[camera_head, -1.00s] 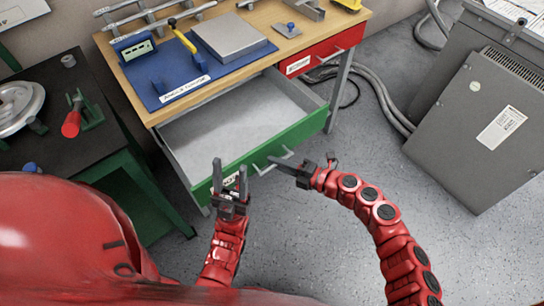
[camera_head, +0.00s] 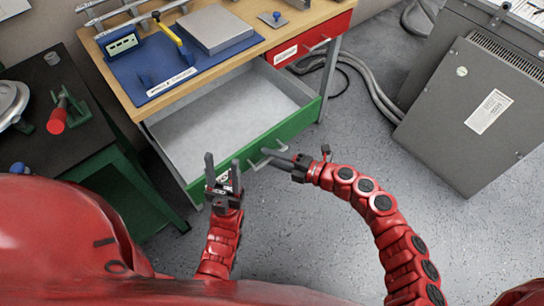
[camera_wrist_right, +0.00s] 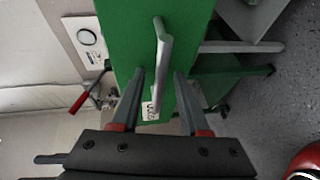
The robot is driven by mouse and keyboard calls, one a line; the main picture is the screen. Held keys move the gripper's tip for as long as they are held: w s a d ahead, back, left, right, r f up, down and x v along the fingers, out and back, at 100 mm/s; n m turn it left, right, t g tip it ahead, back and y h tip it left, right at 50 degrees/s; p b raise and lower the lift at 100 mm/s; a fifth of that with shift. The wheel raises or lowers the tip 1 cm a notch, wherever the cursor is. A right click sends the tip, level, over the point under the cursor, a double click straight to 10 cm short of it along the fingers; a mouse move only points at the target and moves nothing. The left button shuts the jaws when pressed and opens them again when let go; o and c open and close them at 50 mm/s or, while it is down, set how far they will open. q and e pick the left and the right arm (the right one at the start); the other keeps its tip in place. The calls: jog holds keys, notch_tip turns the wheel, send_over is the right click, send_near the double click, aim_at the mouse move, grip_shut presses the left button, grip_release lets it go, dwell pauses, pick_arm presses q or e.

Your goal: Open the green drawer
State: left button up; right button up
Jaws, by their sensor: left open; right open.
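The green drawer (camera_head: 287,131) stands pulled well out from under the wooden workbench, and its pale inside looks empty. Its grey bar handle (camera_head: 252,165) is on the green front. My right gripper (camera_head: 274,158) is open at the handle in the head view. In the right wrist view the handle (camera_wrist_right: 161,60) lies ahead of and between the spread fingers of my right gripper (camera_wrist_right: 158,78); I see no finger closed on it. My left gripper (camera_head: 222,172) is open and empty, fingers up, in front of the drawer's left part.
A red drawer (camera_head: 312,45) is shut at the bench's right. A blue mat (camera_head: 150,72) with tools lies on the bench top. A dark table (camera_head: 60,110) stands left, and a large grey cabinet (camera_head: 470,110) right. Floor between bench and cabinet is mostly clear.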

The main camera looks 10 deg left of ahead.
jog(key=b+v, duration=0.1)
jog(key=v, duration=1.6)
jog(key=shift+d, duration=0.2)
jog(key=shift+s+r, duration=0.1)
